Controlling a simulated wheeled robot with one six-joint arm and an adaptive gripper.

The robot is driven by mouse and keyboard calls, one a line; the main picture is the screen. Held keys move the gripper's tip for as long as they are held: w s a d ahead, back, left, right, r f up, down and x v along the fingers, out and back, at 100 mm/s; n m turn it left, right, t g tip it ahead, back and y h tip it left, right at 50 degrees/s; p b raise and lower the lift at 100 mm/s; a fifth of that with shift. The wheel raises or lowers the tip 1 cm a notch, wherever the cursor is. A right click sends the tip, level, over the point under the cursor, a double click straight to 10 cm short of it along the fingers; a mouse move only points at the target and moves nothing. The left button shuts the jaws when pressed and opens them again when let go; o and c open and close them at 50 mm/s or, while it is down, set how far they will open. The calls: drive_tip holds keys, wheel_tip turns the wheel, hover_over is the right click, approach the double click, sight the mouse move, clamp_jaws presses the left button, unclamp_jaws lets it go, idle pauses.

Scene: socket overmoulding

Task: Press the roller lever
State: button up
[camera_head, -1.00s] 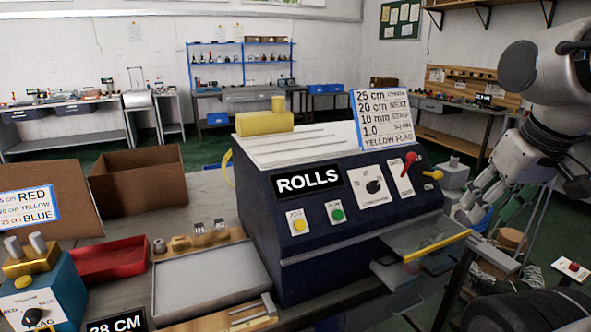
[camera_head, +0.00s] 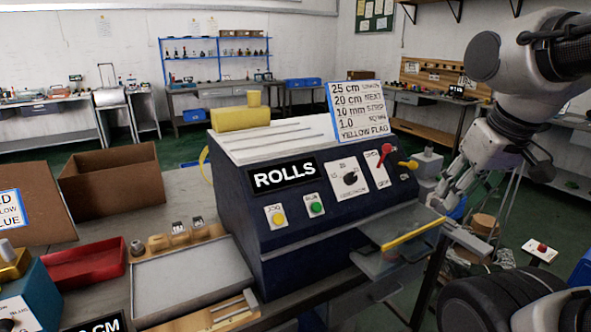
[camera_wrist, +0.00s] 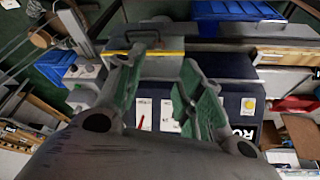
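The dark blue machine (camera_head: 300,235) marked ROLLS stands on the bench. A red lever (camera_head: 385,152) sits on a white plate at the right of its sloping front; it also shows in the wrist view (camera_wrist: 141,122). A yellow lever (camera_head: 408,164) sticks out beside it. I cannot tell for sure which is the roller lever. My gripper (camera_head: 447,198) is in the air just right of the machine, apart from both levers. In the wrist view my gripper (camera_wrist: 163,75) has its green-padded fingers spread with nothing between them.
A clear guard with a yellow edge (camera_head: 412,236) juts from the machine's right front, close below my gripper. A yellow button (camera_head: 278,218), a green button (camera_head: 316,207) and a black dial (camera_head: 350,177) share the front. A grey tray (camera_head: 190,280) lies left.

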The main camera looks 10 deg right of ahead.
drive_tip(key=shift+f, duration=0.15)
clamp_jaws()
drive_tip(key=w+a+r+n, duration=0.1)
drive_tip(key=w+r, duration=0.3)
drive_tip(key=w, duration=0.6)
drive_tip(key=w+a+r+n, duration=0.1)
drive_tip(key=w+r+n, duration=0.2)
drive_tip(key=w, duration=0.7)
drive_tip(key=w+a+r+n, duration=0.2)
drive_tip(key=w+r, duration=0.4)
drive_tip(key=w, duration=0.4)
drive_tip(key=shift+w+r+g+y, duration=0.2)
drive_tip(key=shift+g+y, duration=0.1)
drive_tip(key=shift+g, duration=0.1)
